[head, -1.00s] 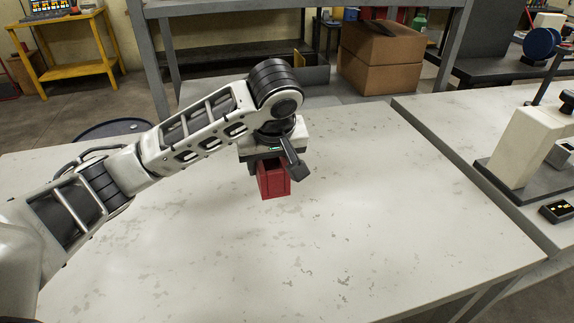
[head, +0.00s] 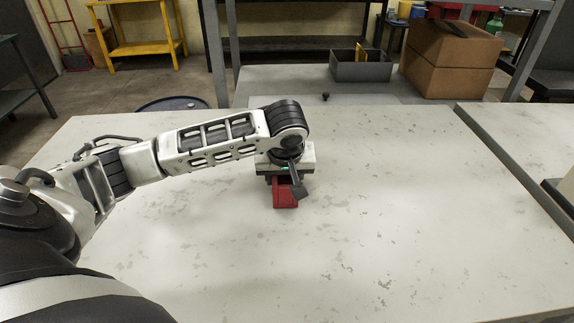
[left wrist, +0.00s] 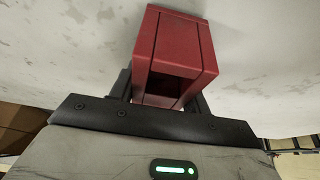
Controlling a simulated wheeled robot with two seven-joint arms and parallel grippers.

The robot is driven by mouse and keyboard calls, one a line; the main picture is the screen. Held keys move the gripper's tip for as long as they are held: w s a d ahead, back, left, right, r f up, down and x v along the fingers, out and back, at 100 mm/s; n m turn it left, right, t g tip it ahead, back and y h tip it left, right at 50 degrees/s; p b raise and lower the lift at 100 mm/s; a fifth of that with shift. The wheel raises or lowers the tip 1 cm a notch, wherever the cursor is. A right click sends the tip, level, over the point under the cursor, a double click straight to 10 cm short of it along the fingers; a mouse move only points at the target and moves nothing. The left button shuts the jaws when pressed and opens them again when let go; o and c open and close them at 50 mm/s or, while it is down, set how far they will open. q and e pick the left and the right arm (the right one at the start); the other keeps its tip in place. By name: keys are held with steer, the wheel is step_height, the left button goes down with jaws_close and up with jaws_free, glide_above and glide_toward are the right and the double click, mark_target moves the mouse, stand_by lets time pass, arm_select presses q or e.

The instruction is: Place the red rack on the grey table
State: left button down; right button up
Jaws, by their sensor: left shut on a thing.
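The red rack (head: 285,194) is a small box-like piece under my left gripper (head: 287,181) in the head view. In the left wrist view the red rack (left wrist: 177,48) sits between the dark fingers of my left gripper (left wrist: 165,88), which is shut on it. Its open end faces the wrist camera. The grey table (head: 400,230) is pale and worn, and the rack is over its middle. I cannot tell whether the rack's lower end touches the tabletop. My right gripper is not in view.
The tabletop around the rack is clear. A second pale table (head: 525,135) adjoins at the right. A yellow stand (head: 145,42) is at the back left.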

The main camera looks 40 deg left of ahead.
arm_select(q)
steer(key=shift+w, duration=0.15)
steer(key=c, duration=0.7)
jaws_free()
steer(key=shift+f, duration=0.25)
steer(key=shift+r, duration=0.1)
steer(key=p+v, duration=0.1)
steer(key=v, duration=1.1)
